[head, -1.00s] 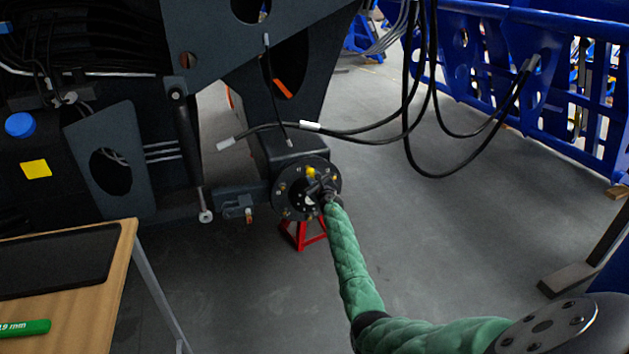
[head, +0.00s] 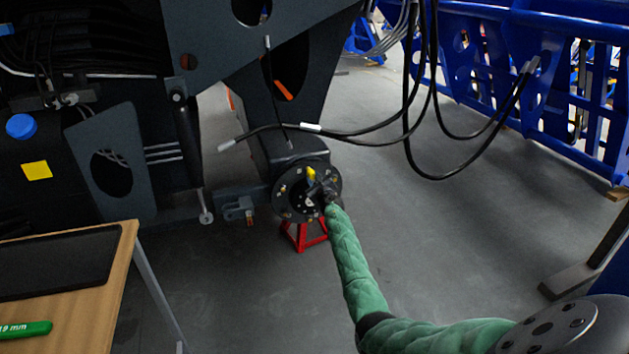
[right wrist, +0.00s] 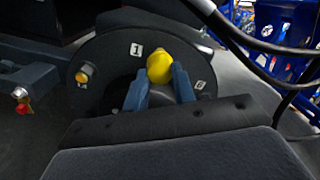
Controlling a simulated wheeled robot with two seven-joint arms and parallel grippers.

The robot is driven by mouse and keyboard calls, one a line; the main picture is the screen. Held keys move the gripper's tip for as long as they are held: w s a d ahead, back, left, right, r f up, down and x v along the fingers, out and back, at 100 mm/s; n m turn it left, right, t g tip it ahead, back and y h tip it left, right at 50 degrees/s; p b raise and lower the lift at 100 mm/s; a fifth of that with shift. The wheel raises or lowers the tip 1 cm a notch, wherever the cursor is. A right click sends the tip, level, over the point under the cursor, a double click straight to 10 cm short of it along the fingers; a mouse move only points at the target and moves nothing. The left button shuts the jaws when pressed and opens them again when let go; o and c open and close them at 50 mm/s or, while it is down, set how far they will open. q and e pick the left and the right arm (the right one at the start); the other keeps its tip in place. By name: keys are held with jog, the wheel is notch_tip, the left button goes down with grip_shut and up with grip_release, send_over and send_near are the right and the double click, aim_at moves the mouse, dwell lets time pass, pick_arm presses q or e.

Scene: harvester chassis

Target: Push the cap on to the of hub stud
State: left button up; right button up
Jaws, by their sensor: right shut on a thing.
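The yellow cap (right wrist: 159,68) sits between the fingertips of my right gripper (right wrist: 160,82) in the right wrist view. That gripper is shut on it, close in front of the dark round hub (right wrist: 112,52). The cap also shows in the head view (head: 311,174), at the upper part of the hub (head: 289,205). Whether it touches a stud cannot be told, as the cap and fingers hide that spot. Another stud with a yellow-orange tip (right wrist: 82,77) shows at the hub's left. White number labels mark the hub face. My left gripper is not in view.
The hub's axle stands above a red stand (head: 304,236). Black hoses (head: 372,131) hang above and right of the hub. A wooden table (head: 122,250) with a green 19 mm tool (head: 25,329) is at lower left. Open grey floor lies to the right.

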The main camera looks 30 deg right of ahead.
aim_at(313, 177)
jog(key=shift+b+x, duration=1.2)
jog(key=shift+x, duration=0.5)
jog(key=o, duration=0.9)
jog(key=shift+c, duration=0.2)
jog(key=shift+s, duration=0.1)
jog(key=shift+p+v, duration=1.85)
jog(key=shift+v, duration=0.3)
jog(key=shift+s+a, duration=0.1)
jog(key=shift+s, duration=0.15)
